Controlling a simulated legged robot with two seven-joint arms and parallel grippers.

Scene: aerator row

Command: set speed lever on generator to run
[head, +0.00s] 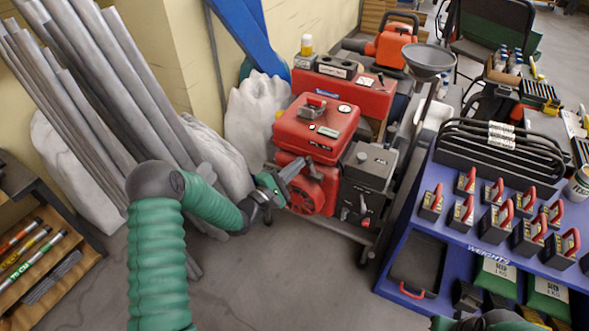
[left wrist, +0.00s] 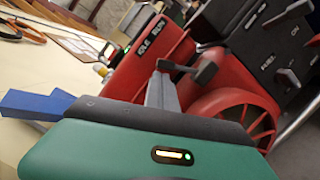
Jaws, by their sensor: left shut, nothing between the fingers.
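The red generator (head: 317,127) stands on the floor in the middle of the head view, with a red round flywheel cover (head: 306,197) low on its front. My left gripper (head: 292,169) is at its left front, above that cover. In the left wrist view the gripper (left wrist: 163,82) is shut and empty, its grey fingers pointing at the generator. A dark lever (left wrist: 192,68) on the red body is at the fingertips; whether they touch is unclear. White label words (left wrist: 150,47) sit beside it, too small to read surely.
A dark panel (left wrist: 275,40) with switches is right of the lever. Grey pipes (head: 105,80) lean at the left, beside white sacks (head: 255,115). A blue shelf (head: 420,215) with red-handled weights stands at the right. A funnel (head: 428,58) is behind. The front floor is clear.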

